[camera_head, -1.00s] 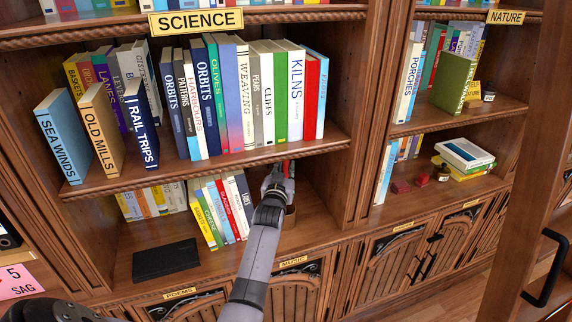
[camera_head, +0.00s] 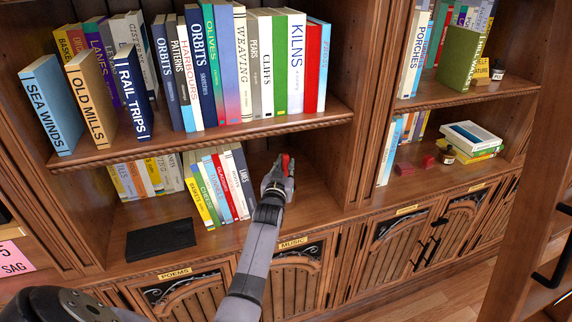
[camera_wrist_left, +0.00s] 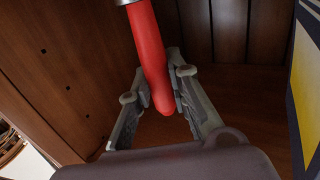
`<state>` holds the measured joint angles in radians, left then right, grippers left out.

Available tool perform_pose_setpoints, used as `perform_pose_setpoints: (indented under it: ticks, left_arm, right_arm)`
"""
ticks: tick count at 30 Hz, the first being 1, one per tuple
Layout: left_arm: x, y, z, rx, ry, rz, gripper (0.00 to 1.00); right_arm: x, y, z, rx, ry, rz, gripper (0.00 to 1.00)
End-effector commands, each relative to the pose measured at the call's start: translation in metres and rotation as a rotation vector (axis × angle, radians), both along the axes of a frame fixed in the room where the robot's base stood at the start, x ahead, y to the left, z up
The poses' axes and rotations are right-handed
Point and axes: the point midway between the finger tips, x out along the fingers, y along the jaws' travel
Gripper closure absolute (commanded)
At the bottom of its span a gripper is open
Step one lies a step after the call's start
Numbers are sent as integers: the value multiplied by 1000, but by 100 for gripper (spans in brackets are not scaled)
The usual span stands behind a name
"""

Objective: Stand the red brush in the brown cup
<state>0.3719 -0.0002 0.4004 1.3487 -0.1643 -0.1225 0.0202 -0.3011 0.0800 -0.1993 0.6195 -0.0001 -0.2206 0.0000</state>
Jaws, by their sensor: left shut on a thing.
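The red brush (camera_head: 286,162) shows as a small red piece at the tip of my left gripper (camera_head: 278,174). In the left wrist view the red handle (camera_wrist_left: 150,50) slants between the fingers of my left gripper (camera_wrist_left: 160,85), with a metal collar (camera_wrist_left: 124,2) at the top edge. The fingers are shut on the handle. The gripper is in the lower shelf bay, to the right of the leaning books. I cannot make out the brown cup now; the gripper and arm may hide it. My right gripper is not in view.
Leaning books (camera_head: 215,185) stand left of the gripper, and a black flat object (camera_head: 160,239) lies on the ledge. The upper shelf board (camera_head: 220,135) runs overhead. An upright divider (camera_head: 352,150) bounds the bay on the right. A ladder (camera_head: 525,225) stands at far right.

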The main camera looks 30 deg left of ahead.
Motion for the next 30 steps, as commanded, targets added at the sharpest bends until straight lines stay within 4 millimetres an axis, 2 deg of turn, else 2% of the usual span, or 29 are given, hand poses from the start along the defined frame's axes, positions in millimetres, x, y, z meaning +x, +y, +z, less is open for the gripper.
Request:
perform_pose_setpoints:
  ticks: [3,12,13,15,23,30]
  left_arm:
    - [0,0,-6,0,-1,-1,100]
    - [0,1,-6,0,-1,-1,100]
    - [0,1,-6,0,-1,-1,82]
    - [0,1,-6,0,-1,-1,78]
    - [0,0,-7,0,-1,-1,60]
    - [0,0,-7,0,0,-1,59]
  right_arm:
    - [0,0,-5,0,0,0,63]
    - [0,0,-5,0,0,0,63]
    - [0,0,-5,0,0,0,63]
    - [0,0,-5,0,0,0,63]
    - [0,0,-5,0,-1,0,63]
    - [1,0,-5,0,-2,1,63]
